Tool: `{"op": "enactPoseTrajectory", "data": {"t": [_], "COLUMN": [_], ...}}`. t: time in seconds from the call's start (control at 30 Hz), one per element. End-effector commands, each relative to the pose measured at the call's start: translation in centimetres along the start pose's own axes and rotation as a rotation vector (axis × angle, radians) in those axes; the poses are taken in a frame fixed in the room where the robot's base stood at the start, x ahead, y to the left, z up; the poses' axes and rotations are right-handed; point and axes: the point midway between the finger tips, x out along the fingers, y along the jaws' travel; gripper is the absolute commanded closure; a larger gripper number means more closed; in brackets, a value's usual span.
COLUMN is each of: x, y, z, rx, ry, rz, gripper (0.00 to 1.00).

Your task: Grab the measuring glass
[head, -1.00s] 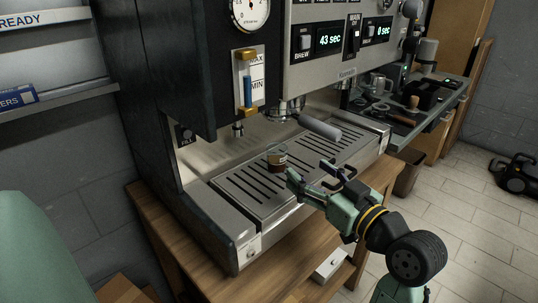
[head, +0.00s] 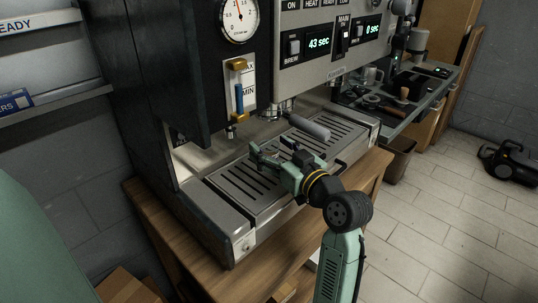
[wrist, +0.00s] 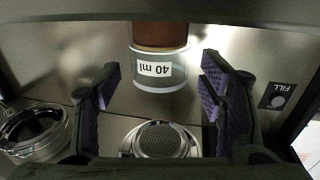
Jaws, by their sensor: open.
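The measuring glass (wrist: 158,78) is a small clear cup with brown contents and a white "40 ml" label. It shows in the wrist view at top centre. In the head view it is hidden behind my gripper. My gripper (wrist: 160,88) is open, one purple-padded finger on each side of the glass in the picture, with gaps on both sides. How deep the glass lies between the fingers I cannot tell. In the head view my gripper (head: 270,150) is low over the drip tray (head: 237,188) of the espresso machine.
A portafilter handle (head: 308,127) juts out just above and right of my gripper. The gauge tube (head: 238,88) and machine front stand behind. The wrist view also shows a round metal screen (wrist: 160,139) and a ring (wrist: 35,130). The tray's left part is clear.

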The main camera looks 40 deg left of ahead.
Motion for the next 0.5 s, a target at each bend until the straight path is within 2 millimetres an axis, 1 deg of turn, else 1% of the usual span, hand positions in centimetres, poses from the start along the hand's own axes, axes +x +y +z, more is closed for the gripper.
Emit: {"op": "enactPoseTrajectory", "data": {"t": [0.1, 0.5], "x": [-0.03, -0.06], "y": [0.00, -0.01], "z": [0.02, 0.00], "rx": [0.000, 0.000], "ry": [0.000, 0.000], "rz": [0.000, -0.001], "gripper": [0.36, 0.63]}}
